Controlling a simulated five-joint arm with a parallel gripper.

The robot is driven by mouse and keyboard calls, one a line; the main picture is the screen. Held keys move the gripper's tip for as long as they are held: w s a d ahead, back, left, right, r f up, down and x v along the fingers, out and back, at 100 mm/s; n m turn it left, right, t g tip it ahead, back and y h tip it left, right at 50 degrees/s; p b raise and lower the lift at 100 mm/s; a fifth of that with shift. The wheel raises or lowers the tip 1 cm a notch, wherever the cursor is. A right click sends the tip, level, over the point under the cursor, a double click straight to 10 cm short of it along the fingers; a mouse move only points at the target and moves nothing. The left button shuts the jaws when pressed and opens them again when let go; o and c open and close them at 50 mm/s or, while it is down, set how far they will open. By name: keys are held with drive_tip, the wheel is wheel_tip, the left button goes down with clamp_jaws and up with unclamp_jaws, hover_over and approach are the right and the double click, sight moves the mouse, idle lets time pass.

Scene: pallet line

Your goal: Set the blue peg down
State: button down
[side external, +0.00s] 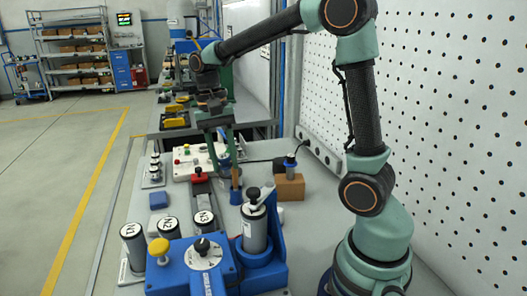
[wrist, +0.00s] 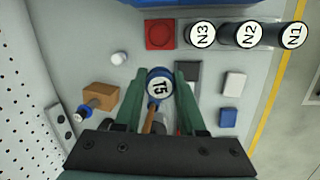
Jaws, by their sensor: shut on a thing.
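The blue peg (wrist: 158,84), with a round white cap marked T5, is between the two green fingers of my gripper (wrist: 159,76) in the wrist view. The fingers are shut on it.
A wooden block (side external: 289,187) stands to the right, with a blue-and-silver piece (side external: 290,168) at it. Labelled cylinders N1 (wrist: 292,36), N2 (wrist: 249,34) and N3 (wrist: 202,34) stand in a row. A blue block (wrist: 228,117) and white block (wrist: 234,83) lie on the bench.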

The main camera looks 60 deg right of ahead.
drive_tip(key=s+a+f+n, duration=0.1)
drive_tip(key=a+n, duration=0.4)
drive_tip(key=n, duration=0.5)
drive_tip(key=shift+s+f+n, duration=0.3)
drive_tip(key=shift+s+f, duration=0.05)
drive_tip(key=shift+f, duration=0.55)
drive_tip(key=shift+m+t, duration=0.3)
drive_tip(key=shift+m, duration=0.3)
drive_tip(key=w+d+r, duration=0.1)
drive_tip(key=w+d, duration=0.1)
drive_tip(key=d+r, duration=0.1)
drive_tip(key=d, duration=0.1)
drive_tip(key=shift+w+d+r, duration=0.1)
drive_tip(key=shift+w+r, duration=0.25)
drive_tip(key=shift+w, duration=0.05)
wheel_tip(320, 180, down, 15)
drive_tip(key=shift+d+f, duration=0.1)
drive_tip(key=shift+d, duration=0.05)
drive_tip(key=shift+w+f, duration=0.1)
drive_tip(key=shift+f, duration=2.05)
drive_tip(key=shift+f, duration=0.15)
